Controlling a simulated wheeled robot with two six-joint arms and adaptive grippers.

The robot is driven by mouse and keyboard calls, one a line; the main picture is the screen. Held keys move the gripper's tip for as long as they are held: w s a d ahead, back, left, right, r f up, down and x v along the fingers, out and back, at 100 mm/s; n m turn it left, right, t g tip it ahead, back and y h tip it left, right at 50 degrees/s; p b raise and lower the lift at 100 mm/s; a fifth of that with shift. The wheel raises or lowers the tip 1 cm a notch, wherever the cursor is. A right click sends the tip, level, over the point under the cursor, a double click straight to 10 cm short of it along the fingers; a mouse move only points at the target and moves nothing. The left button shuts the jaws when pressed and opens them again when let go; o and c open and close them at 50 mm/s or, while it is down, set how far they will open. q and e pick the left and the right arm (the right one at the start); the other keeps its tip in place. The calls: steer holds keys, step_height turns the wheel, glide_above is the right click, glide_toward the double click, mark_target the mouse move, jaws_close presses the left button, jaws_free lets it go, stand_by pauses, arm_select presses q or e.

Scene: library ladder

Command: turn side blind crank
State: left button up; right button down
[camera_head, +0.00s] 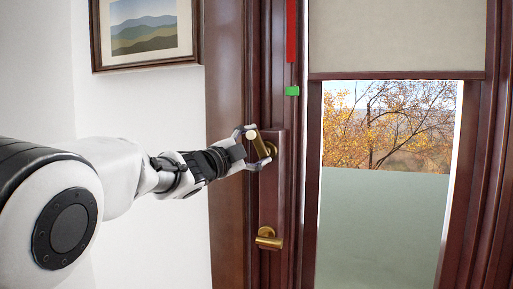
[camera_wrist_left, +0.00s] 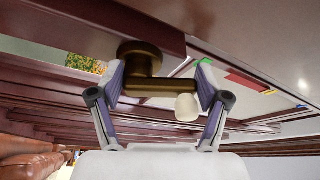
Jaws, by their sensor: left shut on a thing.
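The brass side crank (camera_head: 264,147) is mounted on the dark wooden frame left of the window. In the left wrist view, the crank (camera_wrist_left: 155,88) has a round base, a short bent arm and a pale knob (camera_wrist_left: 187,107). My left gripper (camera_head: 254,148) is shut on the crank; in the left wrist view its fingers (camera_wrist_left: 161,84) stand on either side of the crank's arm. The blind (camera_head: 398,40) covers the upper part of the window, its lower edge near the top of the view of the trees. My right gripper is not in view.
A second brass handle (camera_head: 269,239) sits on the frame below the crank. A red strip (camera_head: 291,30) and a green marker (camera_head: 292,90) are on the frame above. A framed picture (camera_head: 145,30) hangs on the white wall at left.

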arm_select(q)
steer(key=shift+f, duration=0.1)
stand_by(0.3)
steer(key=o, duration=1.1)
steer(key=shift+o, duration=0.2)
steer(key=v, duration=1.2)
